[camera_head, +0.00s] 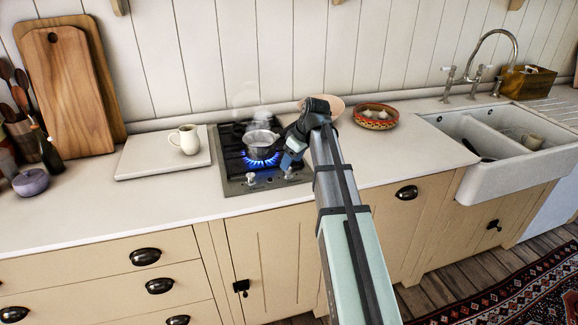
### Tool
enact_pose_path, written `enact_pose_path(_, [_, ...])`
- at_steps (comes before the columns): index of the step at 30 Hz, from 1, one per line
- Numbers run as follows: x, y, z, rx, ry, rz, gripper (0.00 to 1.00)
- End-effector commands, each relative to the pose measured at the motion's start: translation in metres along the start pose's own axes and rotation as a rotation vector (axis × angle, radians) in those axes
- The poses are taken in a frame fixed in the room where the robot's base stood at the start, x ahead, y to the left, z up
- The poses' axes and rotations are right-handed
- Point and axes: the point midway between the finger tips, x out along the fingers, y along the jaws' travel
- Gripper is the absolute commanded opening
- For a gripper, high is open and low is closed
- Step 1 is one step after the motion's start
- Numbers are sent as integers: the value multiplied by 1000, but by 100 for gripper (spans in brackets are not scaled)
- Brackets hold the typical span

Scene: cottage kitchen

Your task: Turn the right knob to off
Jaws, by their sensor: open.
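The hob (232,186) is set in the counter with two pale knobs on its front edge. The right knob (289,173) shows just below my gripper (287,161); the left knob (251,179) is clear of it. My gripper is open, at the hob's right front, close above the right knob; I cannot tell whether it touches it. Its fingers are small and partly hidden by the wrist. A steaming metal pot (260,141) stands over a blue flame (262,160). The knob's pointer is too small to read.
Left of the hob, a white board (140,165) bears a cream jug (185,140). Cutting boards (68,95) lean on the wall. A patterned bowl (376,118) stands right of my arm, before the sink (490,185). The counter in front of the hob is bare.

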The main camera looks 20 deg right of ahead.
Motion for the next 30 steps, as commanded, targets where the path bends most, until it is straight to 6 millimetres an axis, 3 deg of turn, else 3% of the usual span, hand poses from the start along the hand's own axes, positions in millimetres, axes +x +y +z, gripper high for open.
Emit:
enact_pose_path(9, [30,0,0,0,0,0,59])
enact_pose_path(21, [34,0,0,0,1,0,59])
enact_pose_path(30, [34,0,0,0,1,0,31])
